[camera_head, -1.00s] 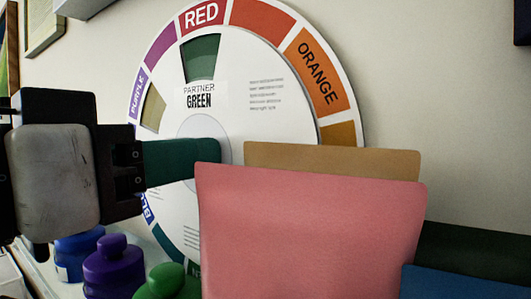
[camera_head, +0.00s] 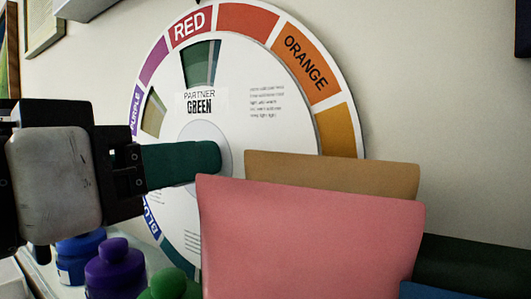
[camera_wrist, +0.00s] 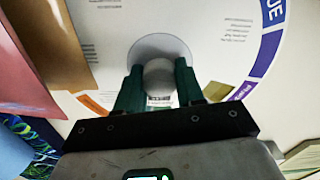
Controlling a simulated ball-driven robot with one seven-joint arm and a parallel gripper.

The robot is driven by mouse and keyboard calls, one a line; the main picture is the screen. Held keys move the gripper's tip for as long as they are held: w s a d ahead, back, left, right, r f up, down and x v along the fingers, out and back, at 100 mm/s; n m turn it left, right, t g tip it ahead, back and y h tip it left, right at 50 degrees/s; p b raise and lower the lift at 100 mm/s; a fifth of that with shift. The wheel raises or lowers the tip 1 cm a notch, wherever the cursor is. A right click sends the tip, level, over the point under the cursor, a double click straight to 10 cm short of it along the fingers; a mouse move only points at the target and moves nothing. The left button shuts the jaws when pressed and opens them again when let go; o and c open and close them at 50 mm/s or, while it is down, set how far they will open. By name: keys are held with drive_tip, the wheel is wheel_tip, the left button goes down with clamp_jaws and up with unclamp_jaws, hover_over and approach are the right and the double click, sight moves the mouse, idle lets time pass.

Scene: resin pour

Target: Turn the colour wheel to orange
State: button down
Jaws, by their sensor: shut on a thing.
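The colour wheel (camera_head: 268,135) stands upright against the wall, a white disc inside a ring of coloured segments. RED (camera_head: 189,25) is at its top left, just left of a small dark pointer (camera_head: 198,2) at the picture's top edge. ORANGE (camera_head: 307,62) is at the upper right, with an unlabelled red-orange segment between them. The disc's window reads PARTNER GREEN. My gripper (camera_head: 215,161) reaches in from the left to the hub. In the wrist view its dark green fingers (camera_wrist: 158,98) are shut around a pale round knob (camera_wrist: 158,75) at the hub.
A pink folder (camera_head: 310,230) and a tan folder (camera_head: 335,172) stand in front of the wheel's lower right. Blue (camera_head: 77,262), purple (camera_head: 114,268) and green (camera_head: 168,284) bottles stand below my gripper. The wall right of the wheel is clear.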

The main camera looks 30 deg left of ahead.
drive_tip(key=n+p, duration=0.3)
drive_tip(key=n, duration=0.2)
drive_tip(key=shift+r, duration=0.2)
drive_tip(key=n+p, duration=0.2)
drive_tip(key=n, duration=0.1)
drive_tip(key=shift+a+p, duration=0.1)
drive_tip(key=shift+p, duration=0.3)
drive_tip(key=shift+f+n+p, duration=0.15)
drive_tip(key=shift+n+p, duration=0.5)
drive_tip(key=shift+n, duration=0.45)
drive_tip(key=shift+f, duration=0.1)
drive_tip(key=c, duration=0.7)
unclamp_jaws()
drive_tip(key=shift+s, duration=0.1)
drive_tip(key=s+b, duration=0.3)
drive_tip(key=s, duration=0.7)
drive_tip(key=shift+s+a, duration=0.3)
drive_tip(key=shift+a, duration=0.15)
